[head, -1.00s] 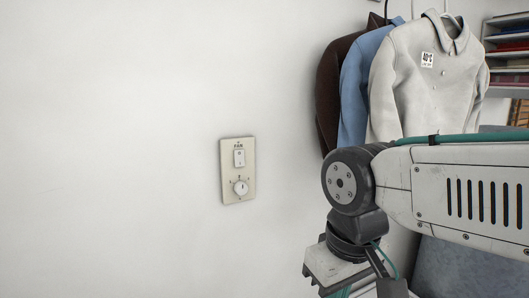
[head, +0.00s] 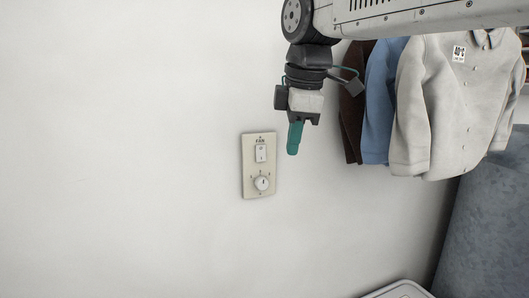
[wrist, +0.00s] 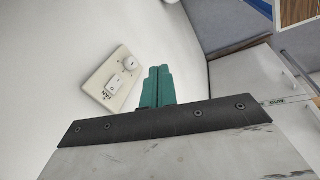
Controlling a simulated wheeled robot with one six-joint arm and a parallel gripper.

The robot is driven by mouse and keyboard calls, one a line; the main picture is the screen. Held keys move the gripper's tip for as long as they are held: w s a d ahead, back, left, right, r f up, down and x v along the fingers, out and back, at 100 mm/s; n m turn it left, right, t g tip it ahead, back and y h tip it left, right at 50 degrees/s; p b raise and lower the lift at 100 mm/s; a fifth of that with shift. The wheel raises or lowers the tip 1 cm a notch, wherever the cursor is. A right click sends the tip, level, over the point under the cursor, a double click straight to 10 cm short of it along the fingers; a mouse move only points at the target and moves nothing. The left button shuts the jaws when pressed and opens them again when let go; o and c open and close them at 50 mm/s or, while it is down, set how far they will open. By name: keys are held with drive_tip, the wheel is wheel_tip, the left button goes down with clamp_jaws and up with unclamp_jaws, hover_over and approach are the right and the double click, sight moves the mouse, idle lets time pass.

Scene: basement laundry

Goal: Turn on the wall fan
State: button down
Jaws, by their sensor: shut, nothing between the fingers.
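A cream wall plate (head: 247,180) labelled FAN is fixed to the white wall, a little left of the middle of the head view. The teal fingers (wrist: 156,84) are together and empty. The fan itself is not in view.
Brown, blue and light grey shirts (head: 450,105) hang to the right, close behind my arm. A blue-grey surface (head: 480,230) stands at the lower right, with a pale rimmed item (head: 402,290) at the bottom edge. The wall left of the plate is bare.

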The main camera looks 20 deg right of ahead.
sight(265, 151)
drive_tip(key=w+a+r+n, duration=0.1)
drive_tip(key=w+r+n, duration=0.3)
drive_tip(key=w, duration=0.1)
drive_tip(key=shift+r+t, duration=0.25)
drive_tip(key=shift+t, duration=0.05)
drive_tip(key=x, duration=0.3)
drive_tip(key=w+x, duration=0.1)
drive_tip(key=x, duration=0.3)
drive_tip(key=w+x, duration=0.1)
drive_tip(key=x, duration=0.3)
drive_tip(key=shift+w+r, duration=0.1)
drive_tip(key=shift+r, duration=0.15)
drive_tip(key=shift+w, duration=0.65)
